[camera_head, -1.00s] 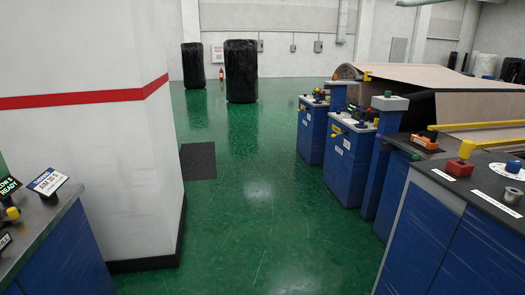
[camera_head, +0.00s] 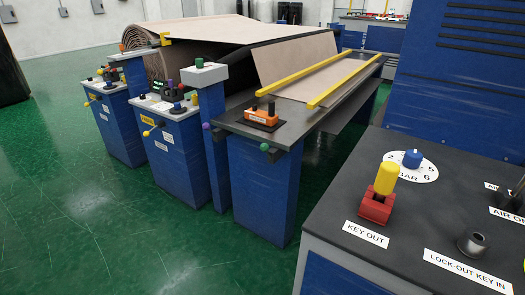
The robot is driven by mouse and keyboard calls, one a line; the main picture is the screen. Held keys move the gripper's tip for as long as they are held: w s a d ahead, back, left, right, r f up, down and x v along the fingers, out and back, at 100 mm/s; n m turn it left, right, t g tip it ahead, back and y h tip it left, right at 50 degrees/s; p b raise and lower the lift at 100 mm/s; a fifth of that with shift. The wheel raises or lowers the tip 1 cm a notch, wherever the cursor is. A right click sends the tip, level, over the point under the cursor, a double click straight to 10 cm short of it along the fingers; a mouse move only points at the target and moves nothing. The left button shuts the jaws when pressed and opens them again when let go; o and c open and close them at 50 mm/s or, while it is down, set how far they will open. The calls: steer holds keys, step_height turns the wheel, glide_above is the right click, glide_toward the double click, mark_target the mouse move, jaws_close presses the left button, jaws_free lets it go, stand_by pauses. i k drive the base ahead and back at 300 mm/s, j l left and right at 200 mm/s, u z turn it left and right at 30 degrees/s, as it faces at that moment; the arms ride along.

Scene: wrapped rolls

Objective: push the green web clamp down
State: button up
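Two green parts show on the blue machine in the head view, and I cannot tell for sure which one is the green web clamp. One is a green ball knob (camera_head: 264,147) at the front left edge of the dark table. The other is a small green knob (camera_head: 197,63) on top of a grey-capped blue post. Beige web (camera_head: 290,57) lies over the machine behind, with two yellow bars (camera_head: 345,80) across the table. My gripper is not in view.
A dark-topped console (camera_head: 440,205) fills the near right, with a red block holding a yellow key (camera_head: 378,193) and a blue dial (camera_head: 412,158). Blue control cabinets (camera_head: 180,150) stand left of the table. Green floor (camera_head: 90,225) is open at the left and front.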

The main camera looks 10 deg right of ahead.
mark_target(264, 147)
steer(key=i+j, duration=0.2)
steer(key=j, duration=0.15)
steer(key=i+j+u, duration=0.55)
steer(key=i+j, duration=0.2)
steer(key=i+j+z, duration=0.4)
steer(key=i+l+z, duration=0.1)
steer(key=i+z, duration=0.2)
steer(key=z, duration=0.15)
steer(key=i+z, duration=0.3)
steer(key=z, duration=0.15)
steer(key=i+j+z, duration=0.15)
steer(key=i+z, duration=0.15)
steer(key=z, duration=0.2)
